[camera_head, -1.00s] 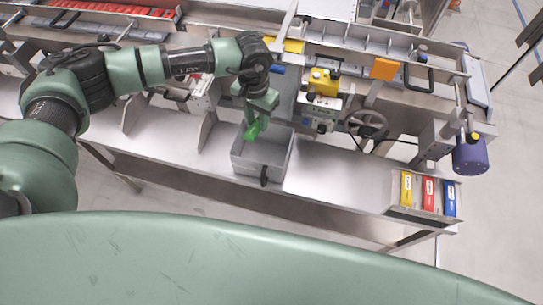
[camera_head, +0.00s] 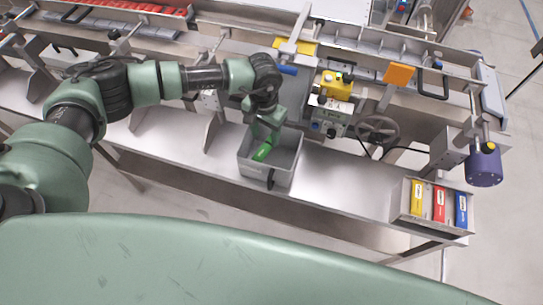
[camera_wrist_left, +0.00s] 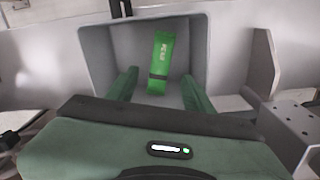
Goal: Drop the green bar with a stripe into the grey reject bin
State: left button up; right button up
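The green bar (camera_head: 262,152) lies inside the grey bin (camera_head: 285,177) on the steel shelf. In the left wrist view the green bar (camera_wrist_left: 162,55) shows a dark stripe near its near end and rests in the grey bin (camera_wrist_left: 95,45). My left gripper (camera_head: 264,136) is over the bin, pointing down. In the wrist view the left gripper's (camera_wrist_left: 159,86) fingers are spread wide, with clear gaps on both sides of the bar. My right gripper is not in view.
A steel tray (camera_head: 403,205) with yellow, red and blue boxes stands at the right end of the shelf. A handwheel (camera_head: 377,131) and a yellow-topped control unit (camera_head: 335,88) are right of the bin. The shelf between bin and tray is clear.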

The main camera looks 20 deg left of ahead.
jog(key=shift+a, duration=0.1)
pick_arm(q)
jog(key=shift+r, duration=0.4)
notch_tip(320, 180, up, 7)
jog(key=b, duration=0.2)
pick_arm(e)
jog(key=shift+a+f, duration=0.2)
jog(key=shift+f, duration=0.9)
pick_arm(q)
jog(key=shift+d, duration=0.1)
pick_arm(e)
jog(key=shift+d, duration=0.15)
